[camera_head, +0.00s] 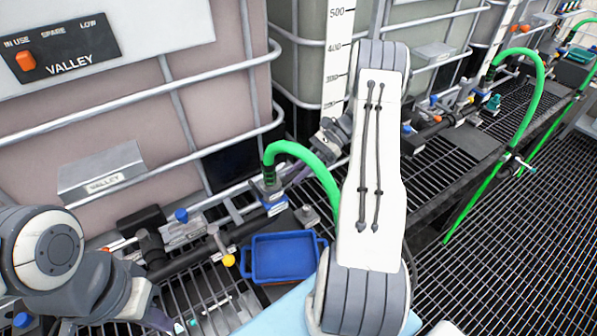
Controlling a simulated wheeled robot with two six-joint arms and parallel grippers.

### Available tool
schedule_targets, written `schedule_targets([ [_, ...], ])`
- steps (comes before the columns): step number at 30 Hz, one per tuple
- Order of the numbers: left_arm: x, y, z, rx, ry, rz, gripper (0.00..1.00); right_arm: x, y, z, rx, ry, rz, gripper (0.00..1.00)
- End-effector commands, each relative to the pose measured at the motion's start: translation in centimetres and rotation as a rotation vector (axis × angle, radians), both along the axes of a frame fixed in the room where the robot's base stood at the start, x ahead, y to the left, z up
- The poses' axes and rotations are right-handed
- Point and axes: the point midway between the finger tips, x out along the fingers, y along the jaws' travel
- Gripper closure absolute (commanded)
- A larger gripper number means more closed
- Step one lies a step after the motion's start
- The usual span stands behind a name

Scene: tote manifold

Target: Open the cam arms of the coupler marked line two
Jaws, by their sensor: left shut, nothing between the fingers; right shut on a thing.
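A green hose (300,152) curves down into a coupler (269,183) on the manifold pipe, left of my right arm. No line-two marking is legible, and its cam arms are too small to make out. My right gripper (294,176) reaches in from behind my white arm link, its fingers at the right side of this coupler. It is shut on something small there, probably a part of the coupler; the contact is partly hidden. My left gripper (163,321) is low at the left, shut and empty, over the grating and apart from the coupler.
A blue tray (284,258) sits below the coupler. Caged totes (110,130) stand behind. Another green hose (520,110) runs down at the right, over open floor grating (500,270).

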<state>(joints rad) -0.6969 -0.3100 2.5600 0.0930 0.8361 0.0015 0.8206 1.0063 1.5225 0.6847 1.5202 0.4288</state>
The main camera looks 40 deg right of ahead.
Motion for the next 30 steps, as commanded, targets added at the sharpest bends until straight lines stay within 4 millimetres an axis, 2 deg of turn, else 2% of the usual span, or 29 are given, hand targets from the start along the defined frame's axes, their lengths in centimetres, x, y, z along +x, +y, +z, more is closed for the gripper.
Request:
schedule_targets([
  [2,0.0,0.0,0.0,0.000,0.000,0.000,1.00,0.0,0.0,0.0,0.000,0.000,0.000,1.00],
  [3,0.0,0.0,0.0,0.000,0.000,0.000,1.00,0.0,0.0,0.0,0.000,0.000,0.000,0.64],
  [5,0.0,0.0,0.0,0.000,0.000,0.000,1.00,0.0,0.0,0.0,0.000,0.000,0.000,0.45],
  [14,0.0,0.0,0.0,0.000,0.000,0.000,1.00,0.0,0.0,0.0,-0.001,0.000,0.000,0.45],
  [17,0.0,0.0,-0.3,0.000,0.000,0.000,1.00,0.0,-0.6,0.2,-0.003,-0.002,-0.001,0.45],
  [30,0.0,0.0,-3.0,0.000,0.000,-0.001,1.00,-0.4,-7.5,3.8,-0.003,-0.002,-0.001,0.45],
])
